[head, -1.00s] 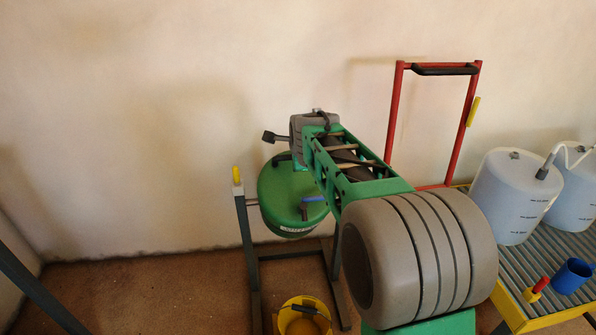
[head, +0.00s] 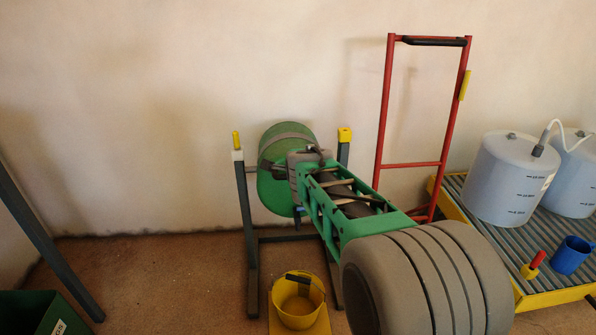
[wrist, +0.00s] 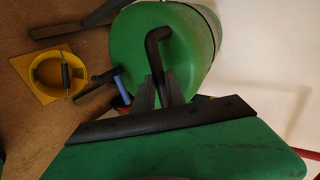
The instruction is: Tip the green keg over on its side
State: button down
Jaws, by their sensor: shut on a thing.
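The green keg (head: 272,188) hangs in a dark metal stand (head: 245,215) by the wall. It is tilted well over, with its lid end turned towards me and its blue tap low on that end. In the wrist view the lid end (wrist: 192,50) faces the camera, with the blue tap (wrist: 122,87) at its edge. A bent black handle (wrist: 153,45) runs across the lid. My gripper (wrist: 160,92) is shut on the lower part of this handle. In the head view my own arm hides the gripper and part of the keg.
A yellow bucket (head: 300,305) stands on the floor below the keg. A red hand truck (head: 385,110) leans by the wall. Right of it are white containers (head: 505,180) and a blue mug (head: 571,255) on a grated platform. A dark green crate (head: 40,312) is at bottom left.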

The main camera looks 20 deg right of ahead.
jog(key=shift+s+a+f, duration=0.1)
jog(key=shift+s+f, duration=0.15)
jog(key=shift+f, duration=0.55)
jog(key=c, duration=1.7)
grip_release()
jog(key=shift+c, duration=0.2)
jog(key=o, duration=0.4)
jog(key=shift+r, duration=0.1)
jog(key=shift+w+r, duration=0.1)
jog(key=p+v, duration=0.2)
jog(key=v, duration=0.6)
